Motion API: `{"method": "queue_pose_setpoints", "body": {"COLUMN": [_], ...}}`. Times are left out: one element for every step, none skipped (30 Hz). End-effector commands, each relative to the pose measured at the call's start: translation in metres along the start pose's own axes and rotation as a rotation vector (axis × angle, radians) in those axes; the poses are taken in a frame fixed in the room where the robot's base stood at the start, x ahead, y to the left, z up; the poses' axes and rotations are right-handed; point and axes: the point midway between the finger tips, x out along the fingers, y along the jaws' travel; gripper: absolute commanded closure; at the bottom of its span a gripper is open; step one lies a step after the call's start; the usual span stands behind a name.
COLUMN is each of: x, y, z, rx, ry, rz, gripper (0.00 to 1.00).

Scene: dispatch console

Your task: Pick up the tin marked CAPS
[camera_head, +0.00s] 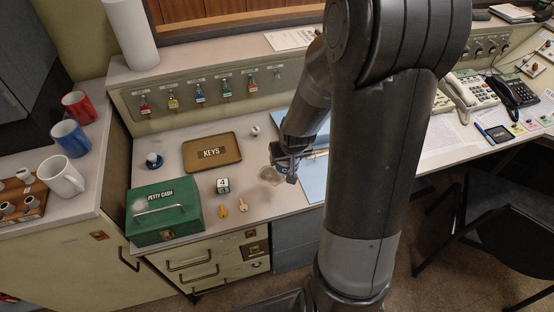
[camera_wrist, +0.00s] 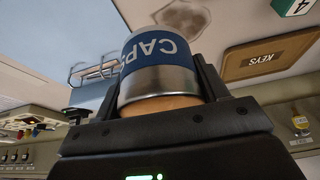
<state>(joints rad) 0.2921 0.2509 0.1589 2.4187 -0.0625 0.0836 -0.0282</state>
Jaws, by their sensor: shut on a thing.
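The tin marked CAPS (camera_wrist: 160,62) is a metal tin with a blue band and white letters, which read upside down in the wrist view. My gripper (camera_wrist: 163,85) is shut on it, one finger on each side. In the head view my gripper (camera_head: 285,160) is over the desk, right of the KEYS tray, and the tin is too small and covered to make out clearly. I cannot tell how far the tin is above the desk.
The KEYS tray (camera_head: 232,158), a green PETTY CASH box (camera_head: 150,230), a cube marked 4 (camera_head: 223,185) and two small tags (camera_head: 242,205) are left of my gripper. Blue folders (camera_head: 313,180) lie right of it. Several keys hang on the panel (camera_head: 125,98) behind.

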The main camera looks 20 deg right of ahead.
Motion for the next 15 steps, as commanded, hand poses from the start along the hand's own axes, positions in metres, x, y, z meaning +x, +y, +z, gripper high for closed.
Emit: {"method": "queue_pose_setpoints", "body": {"x": [-0.004,-0.005,-0.008,-0.01,-0.011,-0.013,-0.015,-0.017,-0.019,-0.02,-0.022,-0.023,-0.025,-0.026,-0.027], "y": [0.006,0.008,0.011,0.013,0.015,0.018,0.02,0.022,0.024,0.026,0.028,0.029,0.031,0.033,0.034], "z": [0.0,0.001,0.001,0.002,0.003,0.003,0.004,0.004,0.005,0.005,0.005,0.006,0.006,0.007,0.007], "rx": [0.005,0.005,0.007,0.006,0.006,0.006,0.005,0.004,0.004,0.005,0.006,0.004,0.004,0.005,0.004], "ry": [0.002,0.002,0.002,0.002,0.001,0.001,0.001,0.002,0.002,0.002,0.001,0.001,0.0,0.0,0.0], "rz": [0.002,0.001,0.001,0.001,0.001,0.001,0.002,0.002,0.002,0.002,0.001,0.001,0.001,0.001,0.0], "gripper": [0.61,0.61,0.61,0.61,0.61,0.61,0.61,0.61,0.61,0.61,0.61,0.61,0.61,0.61,0.61]}}
